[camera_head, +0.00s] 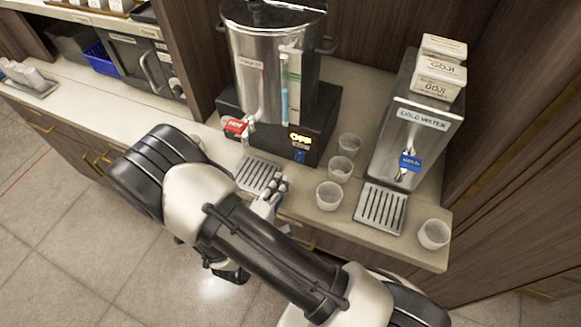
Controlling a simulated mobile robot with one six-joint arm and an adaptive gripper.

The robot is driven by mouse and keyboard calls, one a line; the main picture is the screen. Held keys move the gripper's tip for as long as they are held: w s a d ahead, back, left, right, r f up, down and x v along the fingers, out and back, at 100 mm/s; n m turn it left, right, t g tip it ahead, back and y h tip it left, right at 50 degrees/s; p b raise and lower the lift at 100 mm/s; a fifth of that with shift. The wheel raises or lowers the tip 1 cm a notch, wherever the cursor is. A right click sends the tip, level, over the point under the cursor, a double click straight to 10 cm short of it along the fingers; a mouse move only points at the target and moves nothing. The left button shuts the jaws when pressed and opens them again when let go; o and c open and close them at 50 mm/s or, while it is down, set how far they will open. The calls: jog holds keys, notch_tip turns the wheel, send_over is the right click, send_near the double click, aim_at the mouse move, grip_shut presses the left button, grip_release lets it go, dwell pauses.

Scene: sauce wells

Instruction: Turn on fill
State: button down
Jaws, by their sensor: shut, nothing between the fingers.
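A steel hot water urn (258,75) stands on a black base (318,125) on the counter. A red HOT tap label (236,127) is at its lower front. On the base, a small lit orange sign (300,139) seems to read OFF, with a small blue part (299,156) below it. No label reading "fill" can be made out. My gripper (274,190) is shut and empty, just in front of the urn, over or beside the right side of the slotted drip tray (252,178). It appears apart from the sign and the tap.
Several clear cups, one here (329,196), stand right of my gripper. A COLD WATER dispenser (418,117) with a blue tap (410,162), its drip tray (381,209) and stacked GOJI boxes (439,78) are at right.

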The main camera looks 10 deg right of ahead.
aim_at(295, 159)
jog(key=b+x, duration=0.1)
jog(key=x, duration=0.6)
jog(key=shift+w+d+f, duration=0.15)
jog(key=shift+w, duration=0.2)
